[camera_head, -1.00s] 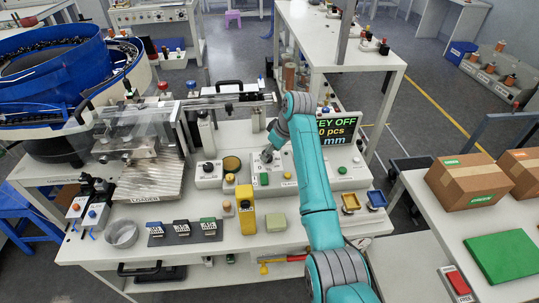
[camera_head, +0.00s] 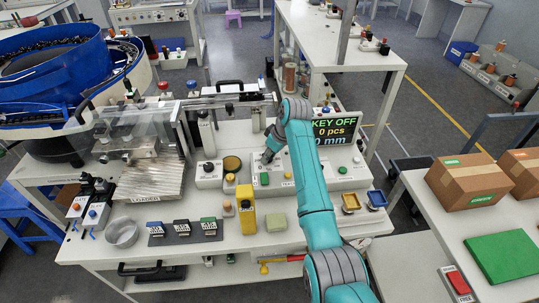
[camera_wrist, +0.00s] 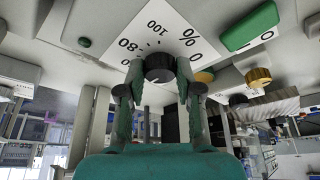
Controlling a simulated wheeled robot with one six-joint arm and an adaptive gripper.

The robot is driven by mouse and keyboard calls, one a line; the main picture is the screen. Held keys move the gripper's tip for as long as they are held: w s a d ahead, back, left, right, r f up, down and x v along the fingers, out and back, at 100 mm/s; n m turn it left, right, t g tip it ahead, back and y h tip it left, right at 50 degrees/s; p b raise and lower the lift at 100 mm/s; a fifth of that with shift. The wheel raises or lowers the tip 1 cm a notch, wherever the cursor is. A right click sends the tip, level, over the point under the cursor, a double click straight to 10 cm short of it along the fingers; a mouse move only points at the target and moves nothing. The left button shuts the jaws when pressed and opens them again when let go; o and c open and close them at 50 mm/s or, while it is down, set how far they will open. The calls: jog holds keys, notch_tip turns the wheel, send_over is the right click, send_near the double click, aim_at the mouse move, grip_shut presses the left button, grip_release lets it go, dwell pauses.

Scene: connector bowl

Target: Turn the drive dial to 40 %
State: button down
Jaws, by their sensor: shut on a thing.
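The drive dial (camera_wrist: 159,67) is a round black knob on a white scale plate (camera_wrist: 185,35) in the wrist view. In the head view my gripper (camera_head: 268,156) reaches down onto the back of the white control panel (camera_head: 300,182) and hides the dial.
A green button (camera_wrist: 249,27) and a yellow knob (camera_wrist: 258,77) sit close to the dial in the wrist view. The display (camera_head: 336,129) behind my arm reads "KEY OFF" and "0 pcs". A yellow bottle-like object (camera_head: 246,210) stands in front of the panel.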

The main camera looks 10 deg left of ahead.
jog(key=n+g, duration=0.1)
jog(key=n, duration=0.4)
jog(key=shift+w+g+y, duration=0.15)
jog(key=shift+g+y, duration=0.15)
jog(key=shift+g, duration=0.1)
jog(key=c, duration=0.8)
grip_release()
jog(key=shift+o, duration=0.2)
jog(key=shift+d+r, duration=0.1)
jog(key=v, duration=1.1)
jog(key=shift+d+r, duration=0.2)
jog(key=shift+r, duration=0.1)
